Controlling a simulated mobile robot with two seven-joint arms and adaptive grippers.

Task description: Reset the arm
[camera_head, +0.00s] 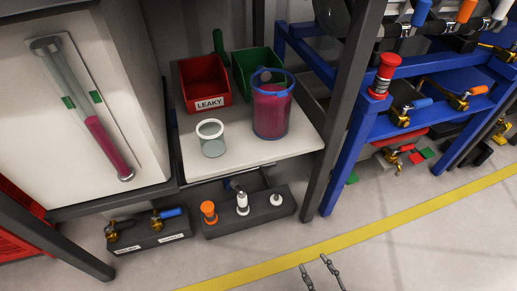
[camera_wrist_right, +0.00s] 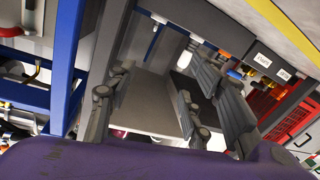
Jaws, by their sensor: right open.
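My right gripper (camera_head: 322,273) shows at the bottom edge of the head view, in front of the yellow floor line. Its two thin dark fingers are spread apart with nothing between them. In the right wrist view its fingers (camera_wrist_right: 152,105) stand apart, with a grey surface seen between them. It is well clear of the white shelf (camera_head: 303,138) and the things on it. The rest of my right arm is hidden below the head picture. My left gripper is in neither view.
A red bin (camera_head: 204,82) labelled LEAKY, a green bin (camera_head: 243,75), a clear cup (camera_head: 211,139) and a blue-rimmed jug (camera_head: 272,108) of purple liquid stand on the shelf. Valve blocks (camera_head: 250,211) lie below. A blue rack (camera_head: 347,150) stands right. Floor around the yellow line (camera_head: 400,218) is free.

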